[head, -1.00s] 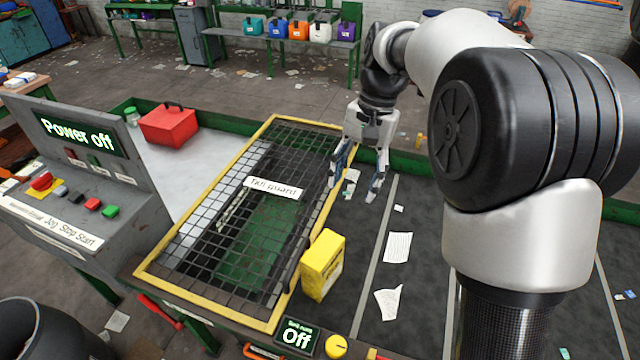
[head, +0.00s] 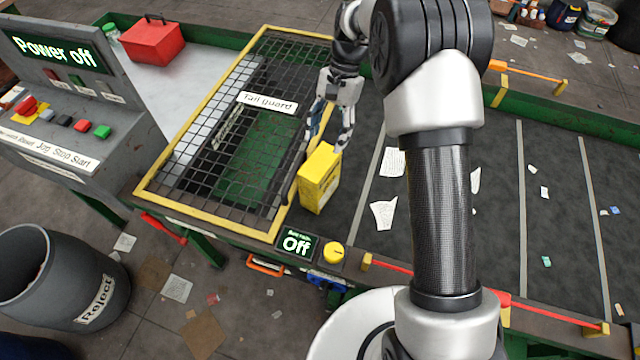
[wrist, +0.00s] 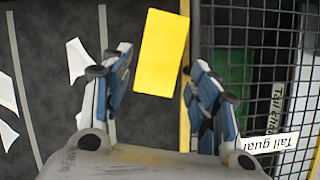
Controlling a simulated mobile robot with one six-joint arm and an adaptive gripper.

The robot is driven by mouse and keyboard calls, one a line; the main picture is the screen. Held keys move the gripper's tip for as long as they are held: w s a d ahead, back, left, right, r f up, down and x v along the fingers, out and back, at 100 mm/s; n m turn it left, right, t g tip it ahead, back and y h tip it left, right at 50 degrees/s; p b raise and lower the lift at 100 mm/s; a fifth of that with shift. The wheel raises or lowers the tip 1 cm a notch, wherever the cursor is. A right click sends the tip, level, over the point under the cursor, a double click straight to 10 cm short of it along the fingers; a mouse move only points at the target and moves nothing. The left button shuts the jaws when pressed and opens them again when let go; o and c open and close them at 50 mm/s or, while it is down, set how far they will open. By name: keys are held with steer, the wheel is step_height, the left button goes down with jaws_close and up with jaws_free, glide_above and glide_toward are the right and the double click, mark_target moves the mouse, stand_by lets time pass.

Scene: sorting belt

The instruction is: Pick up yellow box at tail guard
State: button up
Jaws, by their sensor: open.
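The yellow box (head: 319,180) stands upright on the dark belt, beside the right edge of the tail guard's yellow frame. The tail guard (head: 187,122) is a black wire mesh with a yellow border and a white label. My gripper (head: 328,138) is open just behind and above the box, its fingers pointing down. In the wrist view the yellow box (wrist: 161,52) shows ahead between the two spread fingers of my gripper (wrist: 160,95). The fingers appear apart from the box; in the head view its top partly overlaps the fingertips, so the exact gap is unclear.
Paper scraps (head: 383,213) lie on the belt right of the box. A control panel (head: 60,90) reads "Power off". A sign (head: 296,245) reading "Off" and a yellow knob (head: 333,253) sit at the front edge. A red toolbox (head: 152,43) and a reject bin (head: 98,290) stand left.

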mark_target(321, 161)
steer(key=shift+b+x, duration=0.75)
steer(key=shift+x, duration=2.9)
steer(key=shift+w+f, duration=0.2)
steer(key=shift+f, duration=0.1)
steer(key=shift+c, duration=0.6)
steer(key=c, duration=0.4)
